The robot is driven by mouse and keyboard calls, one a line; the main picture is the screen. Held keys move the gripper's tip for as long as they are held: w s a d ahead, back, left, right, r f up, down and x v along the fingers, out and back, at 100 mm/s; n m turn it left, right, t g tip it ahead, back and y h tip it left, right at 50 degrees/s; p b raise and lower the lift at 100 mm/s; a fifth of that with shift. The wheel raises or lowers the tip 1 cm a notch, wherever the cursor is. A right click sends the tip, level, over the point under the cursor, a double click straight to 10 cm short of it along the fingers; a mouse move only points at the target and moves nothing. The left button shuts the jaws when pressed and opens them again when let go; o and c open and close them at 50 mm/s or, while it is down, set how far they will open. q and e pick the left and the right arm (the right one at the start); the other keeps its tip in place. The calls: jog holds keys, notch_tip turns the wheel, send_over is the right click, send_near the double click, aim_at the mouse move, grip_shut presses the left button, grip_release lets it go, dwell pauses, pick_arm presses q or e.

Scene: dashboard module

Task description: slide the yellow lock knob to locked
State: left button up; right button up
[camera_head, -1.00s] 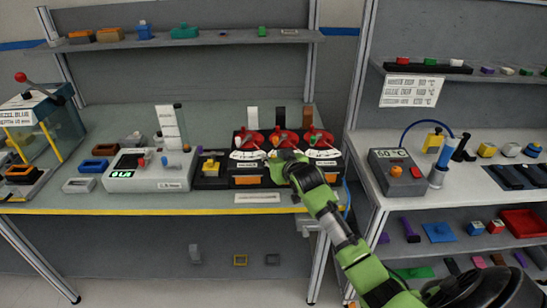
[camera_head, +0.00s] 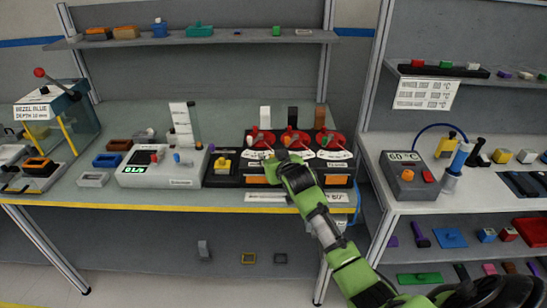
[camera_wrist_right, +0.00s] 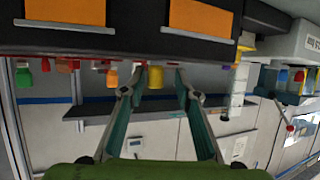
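The dashboard module (camera_head: 338,181) is a dark panel on the bench with red-domed gauges and orange labels. My right gripper (camera_head: 277,158) is at its front, near the left and middle gauges. In the right wrist view, which is upside down, the fingers of the right gripper (camera_wrist_right: 160,76) are apart. A yellow knob (camera_wrist_right: 155,78) shows between the fingertips; I cannot tell whether they touch it. In the head view the gripper hides this spot. Another yellow piece (camera_head: 222,163) sits on a black base left of the gauges. My left gripper is not in view.
A grey box with a green display (camera_head: 160,170) stands left of the module. A shelf (camera_head: 215,39) runs above the bench. A second bench with a 60 °C box (camera_head: 408,177) is at the right.

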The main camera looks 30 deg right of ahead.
jog(key=shift+w+a, duration=0.1)
jog(key=shift+s, duration=0.35)
jog(key=v, duration=1.1)
jog(key=shift+r, duration=0.15)
jog(key=shift+s+a, duration=0.1)
